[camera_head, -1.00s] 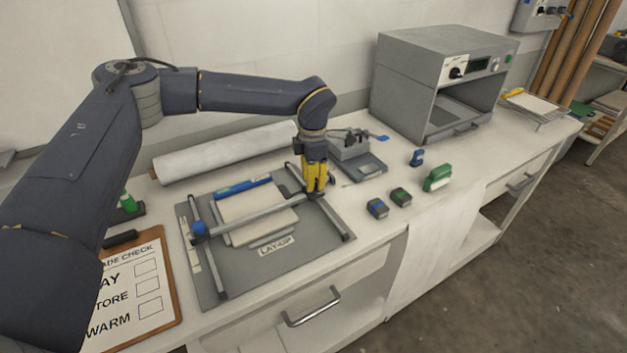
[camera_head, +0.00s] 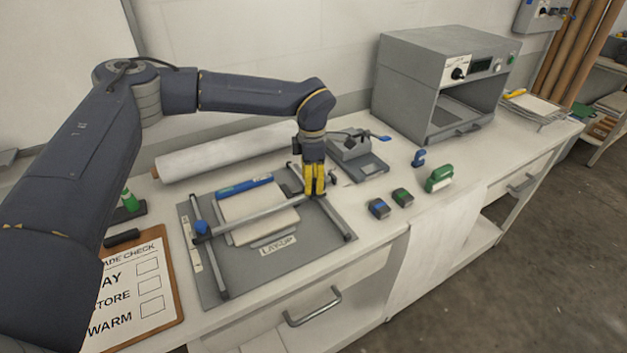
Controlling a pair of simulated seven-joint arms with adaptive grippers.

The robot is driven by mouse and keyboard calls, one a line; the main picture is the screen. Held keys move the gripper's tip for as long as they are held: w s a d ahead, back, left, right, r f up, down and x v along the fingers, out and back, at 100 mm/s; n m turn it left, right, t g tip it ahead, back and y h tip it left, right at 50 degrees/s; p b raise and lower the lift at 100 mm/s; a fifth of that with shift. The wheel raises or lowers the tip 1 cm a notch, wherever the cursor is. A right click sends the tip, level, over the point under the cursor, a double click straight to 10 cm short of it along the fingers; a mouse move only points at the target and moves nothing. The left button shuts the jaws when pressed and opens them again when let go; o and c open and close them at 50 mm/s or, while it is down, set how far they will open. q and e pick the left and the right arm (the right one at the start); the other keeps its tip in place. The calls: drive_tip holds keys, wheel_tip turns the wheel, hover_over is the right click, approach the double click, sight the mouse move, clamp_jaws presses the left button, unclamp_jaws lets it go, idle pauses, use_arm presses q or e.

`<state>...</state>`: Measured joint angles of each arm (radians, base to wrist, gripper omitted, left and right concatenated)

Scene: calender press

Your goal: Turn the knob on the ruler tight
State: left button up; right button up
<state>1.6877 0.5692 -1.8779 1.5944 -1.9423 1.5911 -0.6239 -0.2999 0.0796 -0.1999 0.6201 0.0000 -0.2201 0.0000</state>
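The ruler (camera_head: 252,218) is a grey bar lying across the grey lay-up board (camera_head: 275,270), over a pale stack of sheets (camera_head: 245,205). A blue knob (camera_head: 201,227) stands at its left end, on the left rail. My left gripper (camera_head: 315,193) points down with its yellow fingers at the ruler's right end, by the right rail. The fingers look close together and hide whatever is between them, so I cannot tell if they grip a knob there. My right gripper is out of view.
A white roll (camera_head: 225,152) lies behind the board. A grey device with a blue-tipped lever (camera_head: 352,145) stands behind my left gripper. Small blue and green blocks (camera_head: 402,197) sit to the right. A clipboard (camera_head: 140,290) lies at left; a grey press (camera_head: 440,80) stands at back right.

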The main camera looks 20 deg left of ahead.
use_arm(q)
drive_tip(key=shift+o, duration=1.4)
drive_tip(key=shift+d, duration=0.2)
drive_tip(key=shift+w, duration=0.1)
drive_tip(key=shift+r, duration=0.2)
wheel_tip(320, 180, up, 12)
drive_tip(key=shift+f, duration=0.15)
wheel_tip(320, 180, up, 5)
drive_tip(key=n, duration=1.3)
hover_over(314, 181)
drive_tip(key=f, duration=1.7)
drive_tip(key=shift+w+d, duration=0.1)
drive_tip(key=shift+w, duration=0.2)
